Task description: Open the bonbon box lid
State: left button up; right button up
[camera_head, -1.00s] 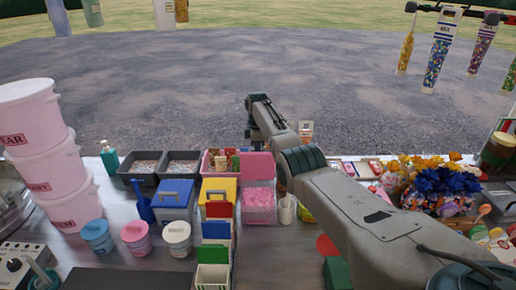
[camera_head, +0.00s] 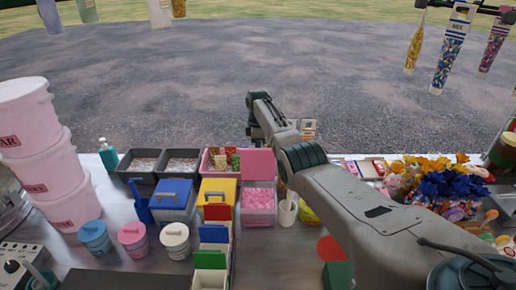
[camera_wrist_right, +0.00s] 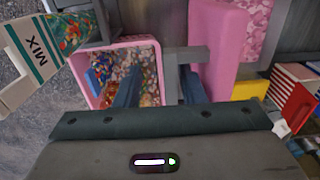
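The bonbon box (camera_head: 208,168) is a pink-walled box at the back middle of the counter in the head view. In the right wrist view the box's pink rim (camera_wrist_right: 87,88) surrounds several colourful sweets. Its pink lid (camera_head: 258,162) is off the opening, on the box's right side. The lid also shows in the right wrist view as a pink slab (camera_wrist_right: 218,52). My right gripper (camera_wrist_right: 158,88) is over the box's right part, its two blue-grey fingers apart with nothing clearly between them. Whether a finger touches the lid cannot be told. My left gripper is not in view.
A clear bin of pink sweets (camera_head: 257,200) stands in front of the lid. A yellow box (camera_head: 217,190), a blue box (camera_head: 172,200) and grey trays (camera_head: 137,163) are to the left. A white cup (camera_head: 288,212) stands right. Pink tubs (camera_head: 60,190) are stacked far left.

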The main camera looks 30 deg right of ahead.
notch_tip(320, 180, up, 13)
jog(key=p, duration=0.5)
jog(key=shift+p, duration=0.35)
jog(key=shift+f, duration=0.1)
